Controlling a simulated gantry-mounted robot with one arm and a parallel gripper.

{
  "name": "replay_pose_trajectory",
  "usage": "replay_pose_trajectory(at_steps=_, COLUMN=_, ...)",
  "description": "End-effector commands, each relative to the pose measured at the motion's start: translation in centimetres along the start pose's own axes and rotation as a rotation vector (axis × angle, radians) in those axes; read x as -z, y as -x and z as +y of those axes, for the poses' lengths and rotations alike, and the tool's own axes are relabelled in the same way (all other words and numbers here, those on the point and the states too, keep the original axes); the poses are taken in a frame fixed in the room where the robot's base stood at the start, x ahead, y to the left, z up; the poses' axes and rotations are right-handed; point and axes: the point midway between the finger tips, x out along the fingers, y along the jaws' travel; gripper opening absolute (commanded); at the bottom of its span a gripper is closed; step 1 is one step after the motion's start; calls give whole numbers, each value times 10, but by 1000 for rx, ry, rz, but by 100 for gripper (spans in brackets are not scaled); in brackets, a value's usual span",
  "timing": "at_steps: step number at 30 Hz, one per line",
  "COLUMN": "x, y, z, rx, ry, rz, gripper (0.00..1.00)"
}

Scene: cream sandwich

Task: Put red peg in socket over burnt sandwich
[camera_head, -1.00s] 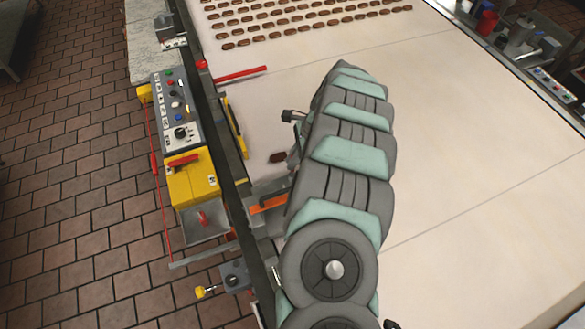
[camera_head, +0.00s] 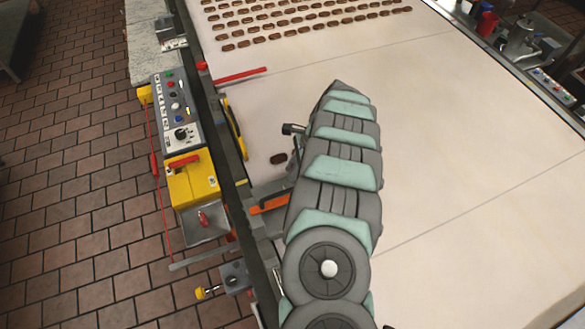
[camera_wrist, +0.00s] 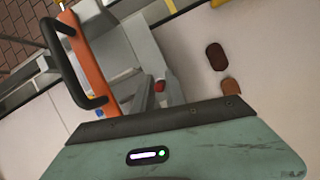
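A dark brown, burnt-looking sandwich (camera_head: 278,158) lies alone on the white belt (camera_head: 330,60) near its left edge. It also shows in the wrist view (camera_wrist: 215,57), with a lighter brown sandwich (camera_wrist: 231,86) close beside it. My gripper (camera_wrist: 158,92) shows in the wrist view as grey finger shapes beyond the teal casing. A small red piece (camera_wrist: 159,86) shows between them; I cannot tell whether it is the peg or whether it is gripped. In the head view my arm hides the gripper. No socket over the burnt sandwich can be made out.
An orange bar (camera_wrist: 88,62) with a black handle (camera_wrist: 60,70) runs close to my gripper. A control panel (camera_head: 178,108) and a yellow box (camera_head: 192,180) line the belt's left side. A red bar (camera_head: 240,75) reaches over the belt. Rows of sandwiches (camera_head: 300,20) lie far back.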

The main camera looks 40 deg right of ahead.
Motion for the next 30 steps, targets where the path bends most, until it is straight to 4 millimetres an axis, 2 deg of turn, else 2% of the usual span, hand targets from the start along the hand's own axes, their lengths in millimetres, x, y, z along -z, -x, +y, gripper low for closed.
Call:
replay_pose_trajectory(at_steps=5, x=0, y=0, z=0, rx=0, ry=0, rz=0, gripper=31)
replay_pose_trajectory(at_steps=11, x=0, y=1, z=0, rx=1, ry=0, rz=0, gripper=31)
replay_pose_trajectory(at_steps=16, x=-1, y=9, z=-1, rx=2, ry=0, rz=1, gripper=31)
replay_pose_trajectory(at_steps=20, x=-2, y=27, z=-1, rx=3, ry=0, rz=0, gripper=31)
replay_pose_trajectory(at_steps=30, x=-1, y=96, z=-1, rx=3, ry=-1, rz=-1, gripper=31)
